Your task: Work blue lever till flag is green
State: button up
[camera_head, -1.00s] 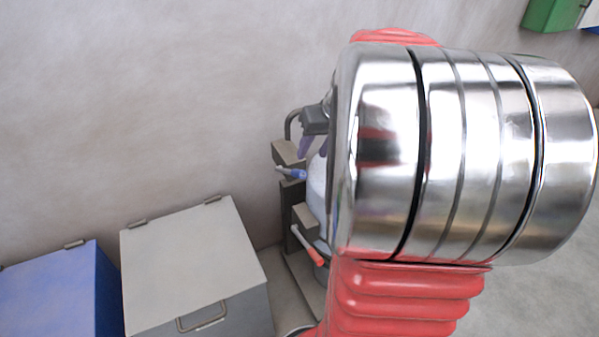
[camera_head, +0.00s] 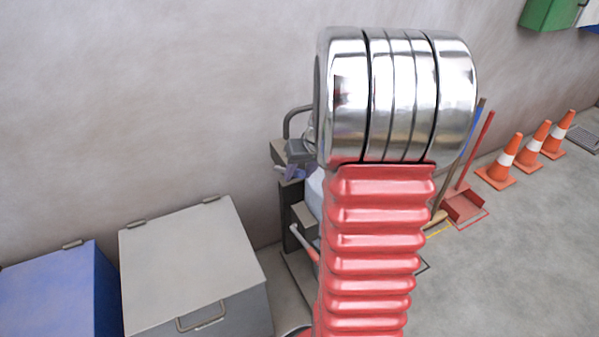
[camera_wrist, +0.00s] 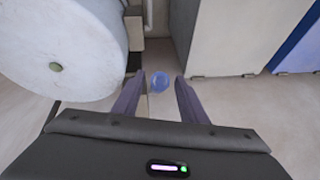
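The blue lever shows in the wrist view as a round blue grip end (camera_wrist: 160,81), seen nearly end-on between my fingertips. My gripper (camera_wrist: 160,84) is open, with one dark purple finger on each side of the grip and a gap to both. I cannot tell how deep the grip lies between them. In the head view my gripper (camera_head: 293,172) is at the machine's upper left side, where it hides most of the blue lever. No flag can be made out; my arm covers much of the machine (camera_head: 290,235).
A second lever with a red-orange grip (camera_head: 312,254) sits lower on the machine. A large white drum (camera_wrist: 70,40) fills the wrist view's upper left. A grey lidded box (camera_head: 190,262) and a blue box (camera_head: 60,292) stand left. Cones (camera_head: 497,165) stand right on open floor.

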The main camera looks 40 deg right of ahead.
jog(key=shift+c, duration=0.6)
grip_shut()
